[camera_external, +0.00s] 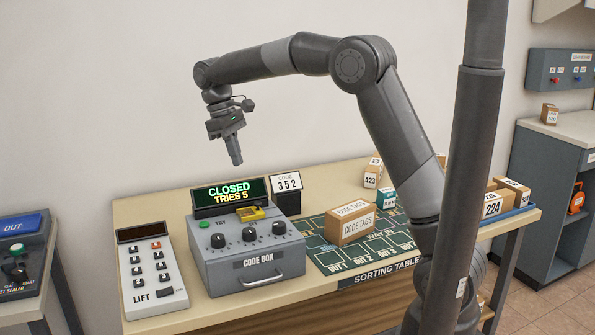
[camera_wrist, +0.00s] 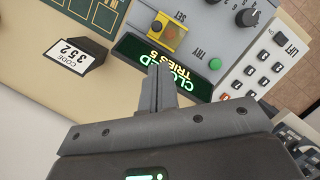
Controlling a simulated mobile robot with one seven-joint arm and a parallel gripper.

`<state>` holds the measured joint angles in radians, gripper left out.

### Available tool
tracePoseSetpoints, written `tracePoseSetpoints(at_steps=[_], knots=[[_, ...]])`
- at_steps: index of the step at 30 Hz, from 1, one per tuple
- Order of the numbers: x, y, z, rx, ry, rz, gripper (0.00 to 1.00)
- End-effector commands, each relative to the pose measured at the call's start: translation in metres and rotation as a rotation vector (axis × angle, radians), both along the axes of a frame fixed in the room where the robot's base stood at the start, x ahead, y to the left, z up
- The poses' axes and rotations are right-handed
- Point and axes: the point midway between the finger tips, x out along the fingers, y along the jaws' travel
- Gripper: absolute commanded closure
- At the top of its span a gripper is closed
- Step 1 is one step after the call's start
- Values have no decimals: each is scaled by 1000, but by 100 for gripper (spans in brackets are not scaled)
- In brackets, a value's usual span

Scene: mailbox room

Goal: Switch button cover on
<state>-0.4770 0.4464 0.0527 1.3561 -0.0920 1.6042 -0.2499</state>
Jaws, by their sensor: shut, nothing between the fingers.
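The code box (camera_external: 250,262) is a grey case on the table with black knobs, a front handle and a green TRY button. A small yellow button cover (camera_external: 250,213) sits on its top near the display. In the wrist view the yellow cover (camera_wrist: 162,34) lies beside the word SET, beyond my fingertips; I cannot tell clearly whether it is raised or down. My gripper (camera_external: 236,160) is shut and empty, pointing down above the display, apart from the box. Its closed fingers (camera_wrist: 160,72) overlap part of the display in the wrist view.
The lit display (camera_external: 229,192) reads CLOSED, TRIES 5. A code card (camera_external: 286,183) reading 352 stands beside it. The LIFT keypad (camera_external: 151,270) is left of the box. A CODE TAGS box (camera_external: 350,222) stands on the green sorting mat to the right. Air around my gripper is clear.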

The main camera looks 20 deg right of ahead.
Motion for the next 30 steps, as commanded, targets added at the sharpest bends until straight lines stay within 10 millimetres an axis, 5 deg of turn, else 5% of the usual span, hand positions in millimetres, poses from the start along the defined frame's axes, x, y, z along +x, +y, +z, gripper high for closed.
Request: tracePoseSetpoints(at_steps=[8,22,30], knots=[[-1,-1,-5,0,1,-1,100],[-16,-16,-79,-1,2,0,100],[-19,-20,-96,1,-1,-1,100]])
